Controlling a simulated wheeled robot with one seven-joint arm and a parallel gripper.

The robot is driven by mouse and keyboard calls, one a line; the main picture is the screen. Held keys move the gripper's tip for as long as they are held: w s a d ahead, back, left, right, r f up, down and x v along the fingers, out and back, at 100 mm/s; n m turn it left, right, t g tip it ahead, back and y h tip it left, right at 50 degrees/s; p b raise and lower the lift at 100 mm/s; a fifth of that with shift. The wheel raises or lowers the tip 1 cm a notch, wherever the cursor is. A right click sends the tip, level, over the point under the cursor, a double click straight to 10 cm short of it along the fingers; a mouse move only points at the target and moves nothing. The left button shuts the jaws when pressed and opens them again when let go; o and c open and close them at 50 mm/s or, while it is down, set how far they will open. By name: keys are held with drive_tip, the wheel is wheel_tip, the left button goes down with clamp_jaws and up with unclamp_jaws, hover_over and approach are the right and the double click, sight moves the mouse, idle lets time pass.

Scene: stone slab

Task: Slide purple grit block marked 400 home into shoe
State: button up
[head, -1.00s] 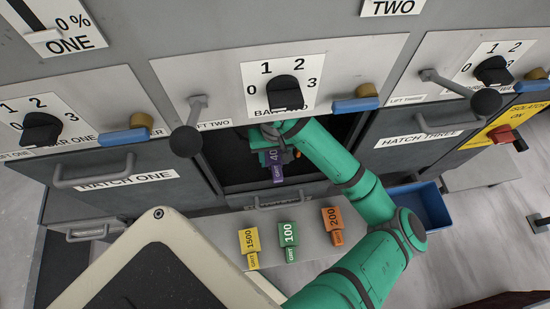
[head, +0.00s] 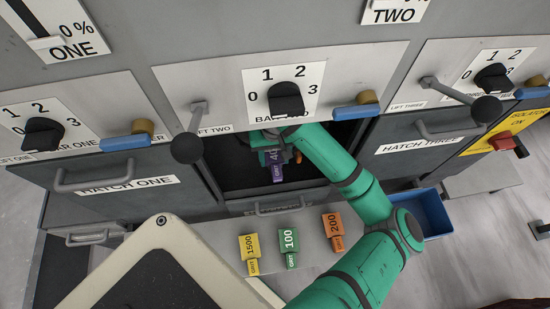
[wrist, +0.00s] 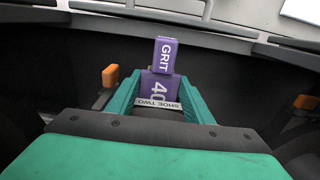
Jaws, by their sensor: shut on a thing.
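The purple grit block (head: 277,172) marked 400 is inside the open bay under the number two panel. In the wrist view the purple block (wrist: 166,58) shows its GRIT end outward and part of its number. My gripper (wrist: 160,82) is shut on it, with a green finger along each side. The shoe shows as a SHOE TWO label (wrist: 157,103) across the block's near part, hiding the rest of the number. My arm hides most of the shoe in the head view. I cannot tell how deep the block sits in it.
Yellow 1500 (head: 249,247), green 100 (head: 289,240) and orange 200 (head: 333,225) blocks lie on the ledge before the bay. Orange pieces (wrist: 110,76) flank my gripper. A knob (head: 286,98) and ball-ended lever (head: 188,147) project above. A blue bin (head: 432,210) is right.

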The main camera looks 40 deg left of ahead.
drive_tip(key=shift+w+a, duration=0.1)
drive_tip(key=shift+w, duration=0.1)
drive_tip(key=shift+w+a, duration=0.1)
drive_tip(key=shift+a, duration=0.3)
drive_tip(key=shift+w, duration=0.2)
drive_tip(key=o, duration=1.3)
drive_tip(key=shift+o, duration=0.8)
drive_tip(key=shift+a, duration=0.15)
drive_tip(key=shift+s, duration=0.1)
